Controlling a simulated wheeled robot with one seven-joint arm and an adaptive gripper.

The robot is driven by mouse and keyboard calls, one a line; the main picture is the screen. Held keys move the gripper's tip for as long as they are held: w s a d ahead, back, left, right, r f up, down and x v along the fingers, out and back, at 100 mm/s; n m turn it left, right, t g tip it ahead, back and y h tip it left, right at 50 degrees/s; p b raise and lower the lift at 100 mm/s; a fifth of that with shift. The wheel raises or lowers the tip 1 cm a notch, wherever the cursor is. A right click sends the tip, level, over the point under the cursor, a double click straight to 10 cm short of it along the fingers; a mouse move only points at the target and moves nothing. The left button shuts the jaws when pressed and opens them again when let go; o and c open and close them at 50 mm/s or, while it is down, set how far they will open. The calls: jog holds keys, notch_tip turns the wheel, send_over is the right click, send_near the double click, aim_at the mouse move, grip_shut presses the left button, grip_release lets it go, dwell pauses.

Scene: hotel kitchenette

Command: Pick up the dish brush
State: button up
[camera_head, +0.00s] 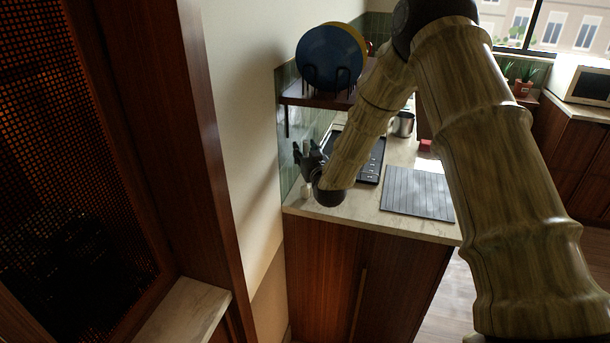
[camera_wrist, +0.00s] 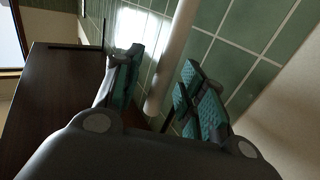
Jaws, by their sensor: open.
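My gripper (camera_wrist: 160,75) is open in the wrist view, with teal-padded fingers apart. A pale, smooth rod (camera_wrist: 170,55) runs between and beyond the fingers, in front of green tiles. It may be the dish brush's handle; no bristles show, so I cannot confirm this. Nothing is visibly clamped, and I cannot tell whether a finger touches the rod. In the head view, my gripper (camera_head: 308,153) is at the counter's back left, close to the tiled wall. My arm and wrist hide much of that corner, and I cannot make out a brush there.
A dark shelf (camera_head: 302,97) with a blue plate (camera_head: 330,58) hangs above the counter (camera_head: 375,219). A grey slatted mat (camera_head: 418,193), a dark hob (camera_head: 370,172) and a metal pot (camera_head: 403,124) are to the right. A tall wooden cabinet (camera_head: 150,130) stands at left.

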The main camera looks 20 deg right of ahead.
grip_shut()
jog(key=shift+r, duration=0.1)
dwell(0.3)
